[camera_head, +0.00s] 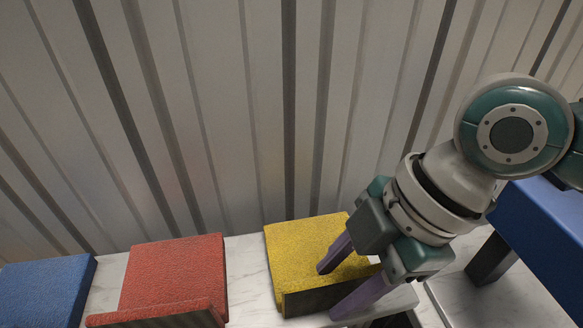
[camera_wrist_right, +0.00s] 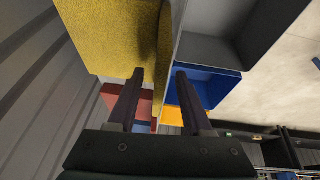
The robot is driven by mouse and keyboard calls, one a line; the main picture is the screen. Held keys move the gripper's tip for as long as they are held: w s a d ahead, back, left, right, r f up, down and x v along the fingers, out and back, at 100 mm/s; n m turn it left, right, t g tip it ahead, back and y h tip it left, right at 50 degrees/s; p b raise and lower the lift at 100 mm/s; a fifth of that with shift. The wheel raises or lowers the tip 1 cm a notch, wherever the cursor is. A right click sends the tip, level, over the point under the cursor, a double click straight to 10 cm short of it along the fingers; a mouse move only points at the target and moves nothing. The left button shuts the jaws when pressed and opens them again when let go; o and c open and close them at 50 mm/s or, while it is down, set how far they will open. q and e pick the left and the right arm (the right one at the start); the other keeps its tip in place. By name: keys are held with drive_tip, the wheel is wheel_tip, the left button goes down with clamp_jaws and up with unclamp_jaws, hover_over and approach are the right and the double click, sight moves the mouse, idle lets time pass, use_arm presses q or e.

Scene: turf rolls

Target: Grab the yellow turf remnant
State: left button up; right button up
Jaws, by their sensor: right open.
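The yellow turf remnant (camera_head: 297,246) lies on a pale marbled ledge (camera_head: 247,268), with a darker upright front side. My right gripper (camera_head: 327,292) is at its front right, with its two purple fingers apart. One finger lies over the yellow top and the other is in front of the front side. In the right wrist view the yellow turf (camera_wrist_right: 112,38) fills the upper left, and its edge runs between the fingertips of the open gripper (camera_wrist_right: 159,74). I cannot tell whether either finger touches it. My left gripper is not in view.
A red turf piece (camera_head: 178,270) and a blue turf piece (camera_head: 45,288) lie to the left on the same ledge. A corrugated metal wall (camera_head: 225,120) stands close behind. A blue box-like thing (camera_head: 548,240) stands at the right, beyond my right arm.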

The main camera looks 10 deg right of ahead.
drive_tip(key=shift+f, duration=0.2)
idle(0.4)
clamp_jaws()
idle(1.2)
